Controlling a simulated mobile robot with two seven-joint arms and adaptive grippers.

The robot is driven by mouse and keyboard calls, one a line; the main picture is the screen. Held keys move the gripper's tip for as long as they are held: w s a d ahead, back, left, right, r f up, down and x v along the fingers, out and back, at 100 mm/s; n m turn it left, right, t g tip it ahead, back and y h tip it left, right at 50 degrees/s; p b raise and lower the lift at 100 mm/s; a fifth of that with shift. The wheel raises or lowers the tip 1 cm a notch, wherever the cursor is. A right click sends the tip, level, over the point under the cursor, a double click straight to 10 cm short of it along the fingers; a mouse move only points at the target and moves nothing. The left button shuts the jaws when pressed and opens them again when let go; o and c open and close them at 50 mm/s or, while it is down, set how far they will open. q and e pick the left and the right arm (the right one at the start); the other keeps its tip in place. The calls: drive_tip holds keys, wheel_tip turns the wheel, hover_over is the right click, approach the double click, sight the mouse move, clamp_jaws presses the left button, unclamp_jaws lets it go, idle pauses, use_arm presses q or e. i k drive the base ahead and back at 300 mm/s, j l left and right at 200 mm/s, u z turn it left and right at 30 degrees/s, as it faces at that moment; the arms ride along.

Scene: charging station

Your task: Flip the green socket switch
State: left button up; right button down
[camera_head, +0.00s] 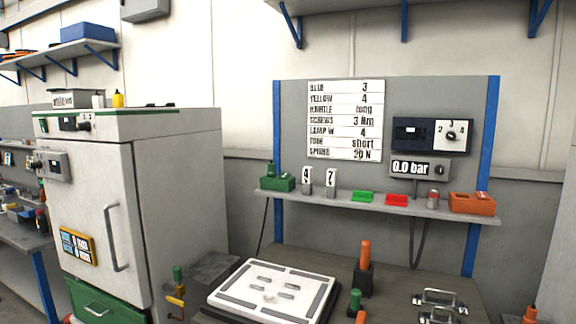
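A green box (277,184) sits at the left end of the wall shelf, with a dark green upright piece (271,169) on top. A cable hangs below it. It may be the green socket; no switch can be made out on it at this size. I cannot tell whether either is a switch. Neither of my grippers is in view, and nothing touches these things.
The shelf (330,196) also holds number tags, a can (433,198) and an orange box (472,204). Below it, the bench carries a white plate (272,289), an orange-handled tool (365,254) and metal handles (440,300). A white cabinet (90,190) stands left.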

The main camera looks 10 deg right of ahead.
sight(283, 175)
drive_tip(key=i+j, duration=0.25)
drive_tip(key=j, duration=0.15)
drive_tip(key=i+j, duration=0.45)
drive_tip(key=j, duration=0.3)
drive_tip(key=i+j, duration=0.25)
drive_tip(key=j, duration=0.15)
drive_tip(key=i+j+z, duration=0.1)
drive_tip(key=i+j, duration=0.4)
drive_tip(key=j, duration=0.25)
drive_tip(key=i+j, duration=0.2)
drive_tip(key=j, duration=0.2)
